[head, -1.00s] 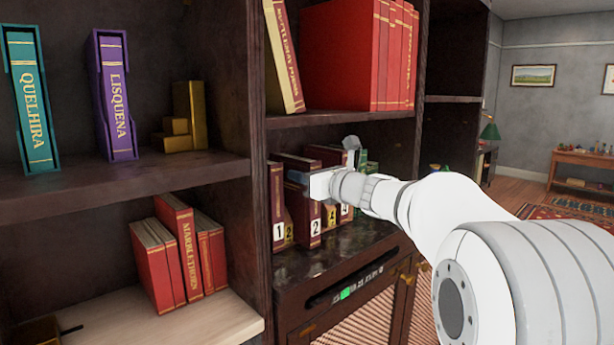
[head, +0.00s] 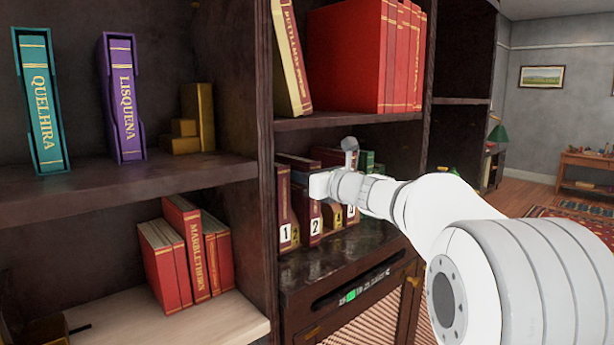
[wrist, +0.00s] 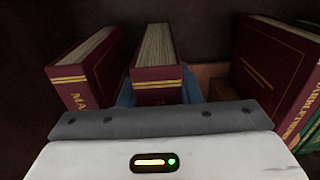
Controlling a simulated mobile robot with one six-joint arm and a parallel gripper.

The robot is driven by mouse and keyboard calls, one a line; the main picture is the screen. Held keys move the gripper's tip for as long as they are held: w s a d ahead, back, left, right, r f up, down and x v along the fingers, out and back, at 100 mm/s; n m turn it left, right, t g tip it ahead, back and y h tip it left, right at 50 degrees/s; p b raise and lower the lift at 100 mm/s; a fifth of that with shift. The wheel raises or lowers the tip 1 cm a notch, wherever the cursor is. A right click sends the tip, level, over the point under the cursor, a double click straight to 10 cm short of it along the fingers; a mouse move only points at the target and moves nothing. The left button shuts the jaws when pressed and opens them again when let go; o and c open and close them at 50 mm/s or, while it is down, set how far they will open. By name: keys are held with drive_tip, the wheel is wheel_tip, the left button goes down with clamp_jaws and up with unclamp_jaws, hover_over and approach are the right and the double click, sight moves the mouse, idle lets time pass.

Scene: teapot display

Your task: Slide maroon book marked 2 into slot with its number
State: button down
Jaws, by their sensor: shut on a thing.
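The maroon book marked 2 (head: 314,212) stands upright, spine outward, in the lower right shelf bay. My gripper (head: 308,183) is shut on its upper part; the wrist view shows the book's top (wrist: 157,75) between bluish fingers. The gold 2 label (head: 296,234) shows between this book and the maroon book marked 1 (head: 284,205), so the held book appears right of that label. The slot behind the label is mostly hidden, and I cannot tell how deep the book is in it.
Book 1 stands close at left. Gold number labels (head: 337,215) and more books, some green (head: 368,162), are at right, partly behind my wrist. A shelf board with red books (head: 345,60) is above. The dark ledge (head: 340,250) in front is clear.

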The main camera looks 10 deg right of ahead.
drive_tip(key=shift+x, duration=0.85)
drive_tip(key=c, duration=1.1)
unclamp_jaws()
drive_tip(key=shift+r, duration=0.1)
drive_tip(key=shift+o, duration=0.7)
drive_tip(key=shift+f, duration=0.2)
drive_tip(key=shift+s, duration=0.1)
drive_tip(key=b+v, duration=0.1)
drive_tip(key=v, duration=0.6)
drive_tip(key=shift+s+d+b, duration=0.2)
drive_tip(key=shift+s+b, duration=0.1)
drive_tip(key=shift+b, duration=0.05)
